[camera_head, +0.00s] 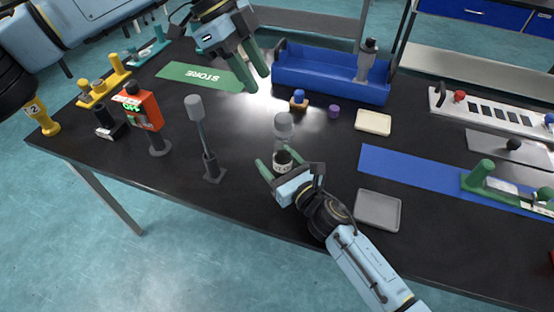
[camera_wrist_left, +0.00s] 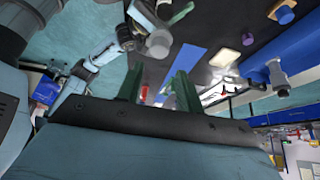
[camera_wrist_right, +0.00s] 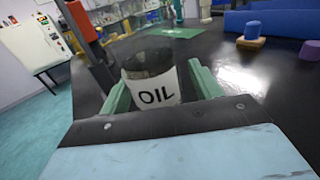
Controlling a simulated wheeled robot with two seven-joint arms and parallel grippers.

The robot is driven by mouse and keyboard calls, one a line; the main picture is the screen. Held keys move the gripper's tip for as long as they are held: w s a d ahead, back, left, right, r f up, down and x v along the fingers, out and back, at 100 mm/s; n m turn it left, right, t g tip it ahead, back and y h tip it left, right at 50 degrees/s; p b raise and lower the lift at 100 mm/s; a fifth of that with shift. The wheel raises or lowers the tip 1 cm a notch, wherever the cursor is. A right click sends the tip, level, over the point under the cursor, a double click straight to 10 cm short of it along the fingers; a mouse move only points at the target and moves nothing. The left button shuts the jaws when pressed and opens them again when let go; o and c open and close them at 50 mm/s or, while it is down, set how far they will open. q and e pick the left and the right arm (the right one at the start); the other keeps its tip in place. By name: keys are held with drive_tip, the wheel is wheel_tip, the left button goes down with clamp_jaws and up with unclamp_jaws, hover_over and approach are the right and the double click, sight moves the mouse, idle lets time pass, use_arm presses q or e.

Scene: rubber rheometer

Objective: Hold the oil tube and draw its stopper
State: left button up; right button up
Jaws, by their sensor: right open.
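The oil tube (camera_head: 283,158) stands upright on the black table, with a dark lower part, a white label reading OIL, and a grey stopper (camera_head: 284,120) on top. My right gripper (camera_head: 290,166) is open low around the tube, one finger on each side. In the right wrist view the labelled tube (camera_wrist_right: 157,92) sits between the fingers; whether they touch it is unclear, and its top is faint. My left gripper (camera_head: 255,80) is open and empty, above the table behind the tube. In the left wrist view a grey round top, seemingly the stopper (camera_wrist_left: 159,42), shows beside my right gripper.
A grey-topped rod on a stand (camera_head: 200,135) and an orange device (camera_head: 143,108) are left of the tube. A blue bin (camera_head: 325,80), a blue-topped peg (camera_head: 298,99) and a purple cap (camera_head: 334,111) are behind. A grey tray (camera_head: 377,210) lies at right.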

sight(284, 117)
drive_tip(key=c, duration=1.1)
use_arm(q)
drive_tip(key=shift+o, duration=2.3)
drive_tip(key=shift+s+d+m, duration=0.1)
drive_tip(key=shift+d+m, duration=0.25)
drive_tip(key=shift+m, duration=0.05)
use_arm(e)
drive_tip(key=shift+a, duration=0.1)
use_arm(q)
drive_tip(key=shift+o, duration=1)
drive_tip(key=d+m+y, duration=0.1)
drive_tip(key=m, duration=0.1)
drive_tip(key=d+r+m+y, duration=0.1)
drive_tip(key=d+m+y, duration=0.1)
drive_tip(key=s+d+m+t+y, duration=0.1)
drive_tip(key=m, duration=0.1)
drive_tip(key=shift+s+d+r+y, duration=0.1)
drive_tip(key=shift+d+r+y, duration=0.2)
drive_tip(key=shift+d+r, duration=0.1)
drive_tip(key=f, duration=0.2)
drive_tip(key=f+m, duration=0.1)
drive_tip(key=f, duration=0.1)
drive_tip(key=f+m+y, duration=0.1)
drive_tip(key=f, duration=0.1)
drive_tip(key=shift+s+d+f+t, duration=0.15)
drive_tip(key=shift+d+t, duration=0.25)
drive_tip(key=shift+a+f, duration=0.2)
drive_tip(key=shift+f, duration=1.1)
drive_tip(key=shift+a+f, duration=0.2)
drive_tip(key=shift+f, duration=1.1)
